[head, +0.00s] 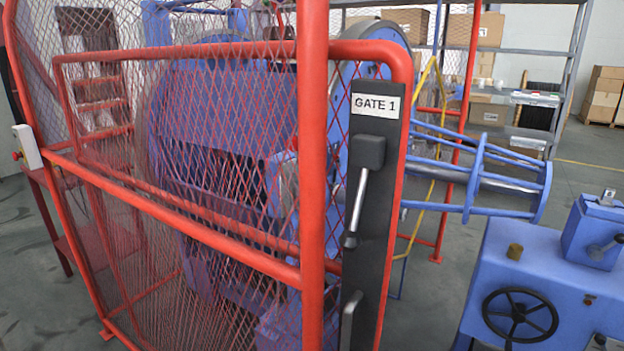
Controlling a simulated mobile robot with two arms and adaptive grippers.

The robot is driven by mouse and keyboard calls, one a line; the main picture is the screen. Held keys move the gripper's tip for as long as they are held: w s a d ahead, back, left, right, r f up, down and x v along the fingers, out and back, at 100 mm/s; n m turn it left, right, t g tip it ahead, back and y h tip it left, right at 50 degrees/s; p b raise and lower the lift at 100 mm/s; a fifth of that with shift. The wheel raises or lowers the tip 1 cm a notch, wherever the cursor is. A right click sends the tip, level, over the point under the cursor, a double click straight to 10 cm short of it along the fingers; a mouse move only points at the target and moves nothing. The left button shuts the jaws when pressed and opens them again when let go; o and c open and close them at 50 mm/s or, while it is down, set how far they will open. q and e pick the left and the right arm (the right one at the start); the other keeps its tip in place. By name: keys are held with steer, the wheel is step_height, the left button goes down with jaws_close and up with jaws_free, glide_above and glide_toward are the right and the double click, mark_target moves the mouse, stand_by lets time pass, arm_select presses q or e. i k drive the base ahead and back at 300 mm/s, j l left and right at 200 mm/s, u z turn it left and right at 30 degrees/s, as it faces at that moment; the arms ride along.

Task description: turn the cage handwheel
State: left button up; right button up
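A black spoked handwheel (520,315) is on the front of a blue machine housing (475,275) at the lower right. It is the only handwheel I can make out in the head view. The blue cage machinery (225,110) stands behind red-framed wire mesh on the left, and the mesh partly hides it. Neither of my grippers is in view, so nothing of mine is seen touching the handwheel.
A red gate (312,180) labelled GATE 1 (375,106), with a lever handle (357,205), stands close in front and looks shut. A blue tubular frame (480,180) extends right behind it. Shelves with boxes (475,30) are at the back. Grey floor shows at the right rear.

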mark_target(519, 313)
steer(key=i+j+z, duration=0.1)
steer(key=j, duration=0.55)
steer(key=i+j+z, duration=0.1)
steer(key=j, duration=0.55)
steer(key=i+j, duration=0.2)
steer(key=j, duration=0.45)
steer(key=i+j+z, duration=0.15)
steer(key=j, duration=0.55)
steer(key=i+j, duration=0.15)
steer(key=j, duration=0.2)
steer(key=i+j, duration=0.1)
steer(key=j, duration=0.2)
steer(key=i+j+z, duration=0.1)
steer(key=j, duration=0.25)
steer(key=i+j, duration=0.15)
steer(key=j, duration=0.2)
steer(key=k+l, duration=0.1)
steer(key=l, duration=0.6)
steer(key=k+l, duration=0.1)
steer(key=l, duration=0.6)
steer(key=k+l, duration=0.1)
steer(key=l, duration=0.55)
steer(key=k+l, duration=0.1)
steer(key=l, duration=0.6)
steer(key=k+l, duration=0.1)
steer(key=l, duration=0.6)
